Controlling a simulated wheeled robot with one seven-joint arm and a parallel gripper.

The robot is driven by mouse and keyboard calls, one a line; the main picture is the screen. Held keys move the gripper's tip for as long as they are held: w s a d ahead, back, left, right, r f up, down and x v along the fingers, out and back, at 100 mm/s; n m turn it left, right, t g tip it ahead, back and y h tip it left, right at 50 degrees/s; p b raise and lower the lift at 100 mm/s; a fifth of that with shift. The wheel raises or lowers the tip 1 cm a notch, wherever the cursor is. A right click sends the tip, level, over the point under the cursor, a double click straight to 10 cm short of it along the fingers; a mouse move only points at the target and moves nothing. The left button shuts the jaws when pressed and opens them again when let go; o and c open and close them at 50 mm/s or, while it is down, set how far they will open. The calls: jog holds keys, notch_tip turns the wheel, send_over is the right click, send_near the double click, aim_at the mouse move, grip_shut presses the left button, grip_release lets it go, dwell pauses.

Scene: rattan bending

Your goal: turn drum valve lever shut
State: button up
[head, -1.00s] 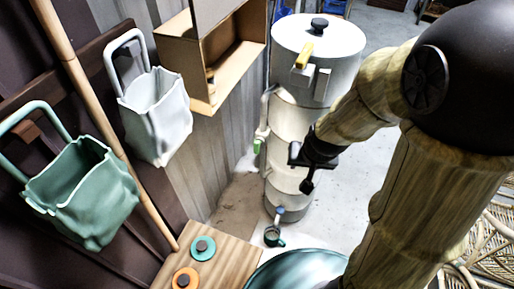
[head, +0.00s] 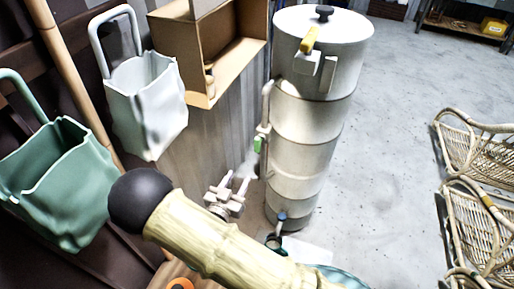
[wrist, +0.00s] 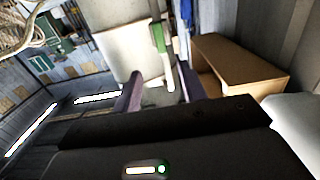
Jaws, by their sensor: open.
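The tall pale drum (head: 308,125) stands upright in the middle of the head view, with a yellow-handled latch (head: 310,39) near its lid. A thin pipe (head: 267,103) runs down its left side to a green lever (head: 259,144). A blue-topped tap (head: 281,217) sits low on the drum. My gripper (head: 235,182) is open and empty, left of the drum and below the green lever, apart from it. In the wrist view the green lever (wrist: 158,38) shows beyond and between the two fingers (wrist: 158,92). Which of these fittings is the drum valve lever is not marked.
An open wooden box (head: 205,60) hangs on the wall left of the drum and also shows in the wrist view (wrist: 235,72). White (head: 145,105) and green (head: 60,180) bags hang further left. Rattan chairs (head: 475,150) stand right, with clear floor between.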

aim_at(256, 145)
jog(key=shift+s, duration=0.15)
jog(key=p+x, duration=0.2)
jog(key=x, duration=1.5)
jog(key=shift+d+r, duration=0.1)
grip_shut()
